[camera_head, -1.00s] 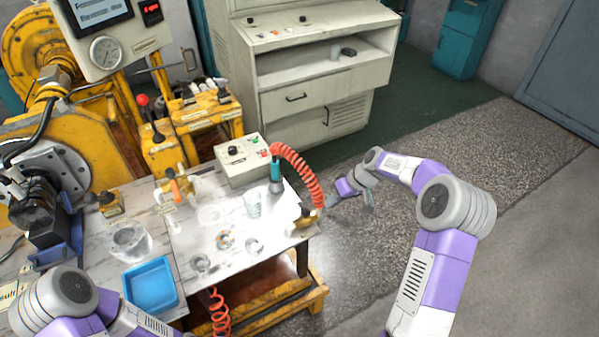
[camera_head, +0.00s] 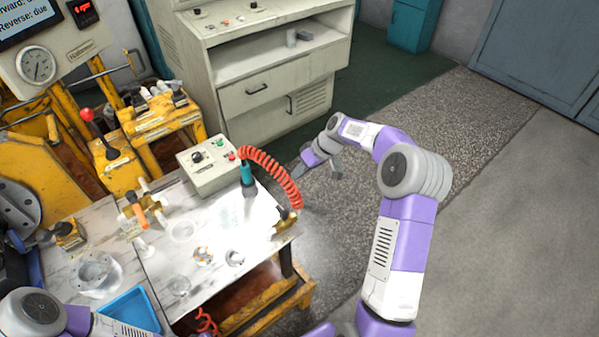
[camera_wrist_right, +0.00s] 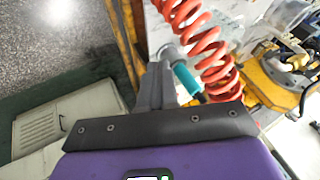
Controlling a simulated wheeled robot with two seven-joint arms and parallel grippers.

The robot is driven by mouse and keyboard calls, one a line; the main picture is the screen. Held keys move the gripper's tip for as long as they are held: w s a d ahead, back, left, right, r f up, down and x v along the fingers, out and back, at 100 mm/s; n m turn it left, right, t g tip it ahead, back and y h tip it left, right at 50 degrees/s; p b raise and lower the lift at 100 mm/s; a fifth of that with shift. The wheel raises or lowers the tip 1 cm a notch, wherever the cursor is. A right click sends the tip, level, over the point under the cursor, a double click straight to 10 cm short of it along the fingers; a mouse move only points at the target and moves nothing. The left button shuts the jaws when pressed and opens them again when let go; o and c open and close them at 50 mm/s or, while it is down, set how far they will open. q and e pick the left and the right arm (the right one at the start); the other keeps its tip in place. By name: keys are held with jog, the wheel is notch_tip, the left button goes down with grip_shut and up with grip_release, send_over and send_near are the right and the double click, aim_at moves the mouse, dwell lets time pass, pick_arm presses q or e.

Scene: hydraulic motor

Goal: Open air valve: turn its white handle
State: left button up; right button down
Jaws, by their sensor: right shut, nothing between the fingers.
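A brass valve (camera_head: 286,218) is fixed at the right edge of the white table (camera_head: 215,265), close to the lower end of the red coiled hose (camera_head: 275,168). Its white handle is too small and lost in glare to make out. My right gripper (camera_head: 301,171) is shut and empty, beyond the table's right edge, close to the hose and apart from the valve. In the right wrist view its grey fingers (camera_wrist_right: 156,86) are together, with the red hose and a teal-handled tool (camera_wrist_right: 187,80) showing behind them. My left arm enters at bottom left; its gripper is out of view.
A grey control box (camera_head: 210,165) and the teal-handled tool stand near the hose on the table. An orange-handled white fitting (camera_head: 140,217), glass dishes and a blue tray (camera_head: 128,312) lie further left. A cabinet (camera_head: 262,95) stands behind. The floor at right is clear.

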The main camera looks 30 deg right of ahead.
aim_at(274, 204)
pick_arm(q)
jog(key=shift+f+b, duration=1.15)
jog(key=shift+f, duration=0.25)
pick_arm(e)
jog(key=w+a+f, duration=0.1)
jog(key=a+f, duration=0.5)
jog(key=shift+w+a, duration=0.15)
jog(key=shift+a, duration=0.25)
pick_arm(q)
jog(key=shift+a, duration=0.1)
pick_arm(e)
jog(key=shift+r, duration=0.1)
